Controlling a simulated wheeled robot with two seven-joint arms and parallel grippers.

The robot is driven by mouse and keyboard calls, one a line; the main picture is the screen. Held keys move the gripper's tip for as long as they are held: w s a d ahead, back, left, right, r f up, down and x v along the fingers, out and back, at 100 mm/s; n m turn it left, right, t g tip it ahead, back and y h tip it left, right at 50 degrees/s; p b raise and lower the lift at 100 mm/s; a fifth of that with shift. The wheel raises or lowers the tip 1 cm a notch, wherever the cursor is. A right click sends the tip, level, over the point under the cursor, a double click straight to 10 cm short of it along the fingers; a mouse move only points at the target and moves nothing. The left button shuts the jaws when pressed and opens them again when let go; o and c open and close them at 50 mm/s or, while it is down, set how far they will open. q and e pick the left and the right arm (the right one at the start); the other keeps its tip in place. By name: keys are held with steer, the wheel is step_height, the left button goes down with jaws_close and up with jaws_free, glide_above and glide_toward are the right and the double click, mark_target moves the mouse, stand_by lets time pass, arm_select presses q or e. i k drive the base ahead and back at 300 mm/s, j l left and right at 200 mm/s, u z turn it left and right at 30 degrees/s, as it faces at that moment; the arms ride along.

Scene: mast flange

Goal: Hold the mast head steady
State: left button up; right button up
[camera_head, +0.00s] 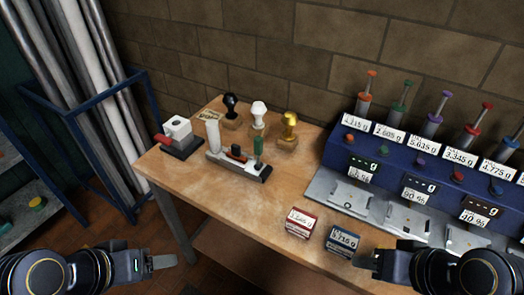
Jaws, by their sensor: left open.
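I see no mast head or mast flange in the head view. My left gripper (162,262) is at the lower left, in front of the wooden table (190,190) and beyond its left edge. It is open, with nothing between its fingers. My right gripper (368,264) is at the lower right, near the table's front edge, close to the right side of a small dark blue labelled box (342,242). It is seen from the side, and its finger gap cannot be made out.
A blue rack (150,90) with long grey pipes (92,100) stands left. The table holds a red labelled box (300,223), several knobbed stamps (258,115), a white-and-red device (178,132), a tray with a green-handled tool (240,160), and a blue weighing unit (400,165).

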mark_target(258, 141)
steer(key=i+j+z, duration=0.2)
steer(key=j, duration=0.15)
steer(key=i+j+z, duration=0.2)
steer(key=j+z, duration=0.2)
steer(key=j, duration=0.3)
steer(key=i+j+z, duration=0.2)
steer(key=j, duration=0.2)
steer(key=j+z, duration=0.2)
steer(key=j, duration=0.15)
